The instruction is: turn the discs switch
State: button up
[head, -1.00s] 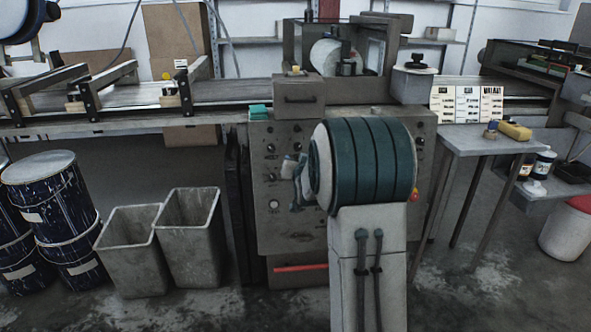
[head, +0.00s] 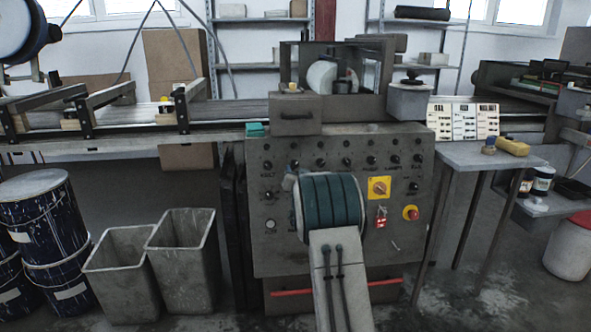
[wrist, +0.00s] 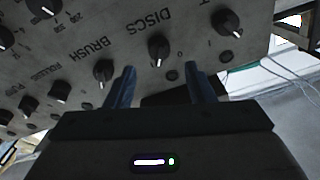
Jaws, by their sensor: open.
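The discs switch (wrist: 158,46) is a round black knob with a white pointer mark, on a grey panel in the wrist view. The upturned word DISCS is printed just above it there. Its pointer points toward the bottom of the picture. My gripper (wrist: 160,68) is open, with two blue fingers pointing at the panel. The knob lies just beyond the fingertips, roughly centred between them. I cannot tell whether the fingers touch anything. In the head view the control panel (head: 262,240) is partly covered by my arm, and my gripper is hidden behind it.
In the wrist view the brush knob (wrist: 103,71) sits close by at left, and another knob (wrist: 227,21) at right. The head view shows a yellow-backed switch (head: 379,189), a red button (head: 410,212), grey bins (head: 125,275) at left and a side table (head: 470,158) at right.

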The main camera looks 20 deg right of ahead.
aim_at(296, 166)
jog(key=shift+x, duration=2.55)
jog(key=c, duration=1)
